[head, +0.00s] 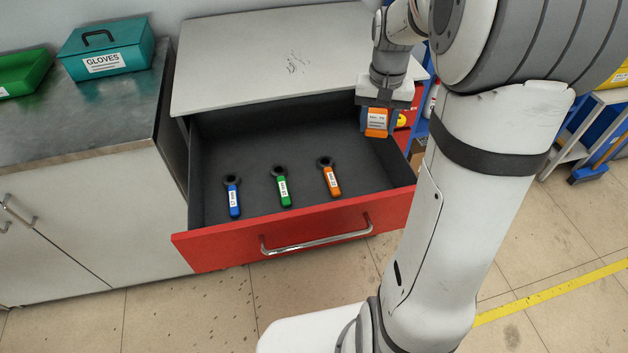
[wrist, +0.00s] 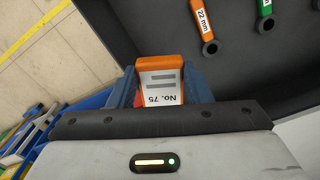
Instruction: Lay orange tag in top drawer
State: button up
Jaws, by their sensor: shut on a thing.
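An orange tag (head: 376,123) with a white label is held by my gripper (head: 384,110) at the right side of the open top drawer (head: 300,231). In the wrist view the orange tag (wrist: 161,78) reads "No. 75" and sits between the two blue-grey fingers of my gripper (wrist: 158,88), which are shut on it. The tag appears above the drawer's right edge; its exact height is hard to tell. The drawer has a red front, a metal handle and a dark lining.
In the drawer lie a blue wrench (head: 233,197), a green wrench (head: 282,188) and an orange wrench (head: 331,178). The left and right-front lining is bare. A teal GLOVES box (head: 106,48) and a green bin (head: 22,73) stand on the left counter (head: 120,115).

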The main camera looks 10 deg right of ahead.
aim_at(366, 184)
jog(key=shift+s+d, duration=0.1)
notch_tip(366, 184, down, 18)
jog(key=shift+r+b, duration=0.1)
jog(key=shift+b, duration=0.3)
jog(key=shift+f, duration=0.25)
jog(key=o, duration=1)
jog(key=shift+r, duration=0.1)
jog(key=shift+c, duration=0.2)
